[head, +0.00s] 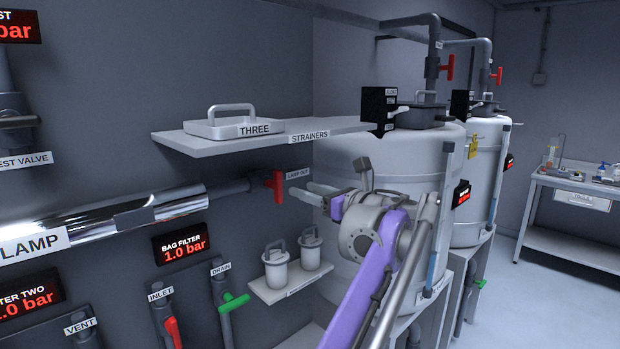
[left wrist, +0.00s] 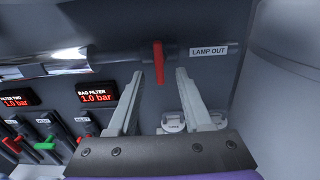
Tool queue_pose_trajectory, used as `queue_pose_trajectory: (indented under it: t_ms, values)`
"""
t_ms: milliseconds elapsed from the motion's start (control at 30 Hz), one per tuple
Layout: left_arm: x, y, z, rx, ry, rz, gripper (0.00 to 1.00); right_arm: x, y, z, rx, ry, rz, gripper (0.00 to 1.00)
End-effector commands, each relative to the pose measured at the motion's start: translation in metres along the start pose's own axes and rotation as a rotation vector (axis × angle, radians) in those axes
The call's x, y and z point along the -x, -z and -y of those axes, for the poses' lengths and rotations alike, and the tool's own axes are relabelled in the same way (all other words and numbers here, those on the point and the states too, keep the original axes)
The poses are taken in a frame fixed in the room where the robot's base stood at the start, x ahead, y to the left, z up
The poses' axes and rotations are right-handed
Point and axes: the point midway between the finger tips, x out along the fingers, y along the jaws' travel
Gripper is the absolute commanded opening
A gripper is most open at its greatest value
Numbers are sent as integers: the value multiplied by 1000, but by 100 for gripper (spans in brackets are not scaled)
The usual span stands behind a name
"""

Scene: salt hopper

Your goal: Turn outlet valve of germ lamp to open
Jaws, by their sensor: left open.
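The germ lamp (head: 110,222) is a shiny tube along the wall at left, labelled LAMP. At the right end of its pipe sits the outlet valve with a red handle (head: 277,186), beside a LAMP OUT label (head: 298,173). The handle stands crosswise to the pipe, pointing up and down. My left gripper (head: 300,192) is open and empty, just right of the handle in the head view. In the left wrist view the red handle (left wrist: 158,62) shows between and beyond the two fingertips (left wrist: 160,75); I see no contact. My right gripper is not in view.
A shelf (head: 180,139) with a lidded tray juts out above the valve. A small lower shelf (head: 292,290) holds two strainers. Large white tanks (head: 390,165) stand close to the right. Other red and green valve handles are below left.

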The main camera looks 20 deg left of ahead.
Motion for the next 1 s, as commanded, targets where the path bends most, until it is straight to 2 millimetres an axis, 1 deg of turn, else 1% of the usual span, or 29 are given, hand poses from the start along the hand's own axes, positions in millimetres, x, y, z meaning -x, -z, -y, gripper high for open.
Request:
queue_pose_trajectory:
  t_ms: [67,167,400,600,700,800,1000]
  values:
    - [-4,-3,1,-13,-1,13,50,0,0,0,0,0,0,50]
    - [-15,-4,1,-14,-2,13,50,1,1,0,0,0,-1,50]
    - [-61,-4,0,-11,-4,12,50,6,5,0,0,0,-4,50]
    - [-93,-5,0,-10,-2,11,50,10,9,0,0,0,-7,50]
    - [-102,-4,1,-10,0,11,50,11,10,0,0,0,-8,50]
    - [-106,-4,1,-10,-1,10,50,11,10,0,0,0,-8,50]
    - [-108,-3,1,-10,1,10,50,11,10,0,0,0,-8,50]
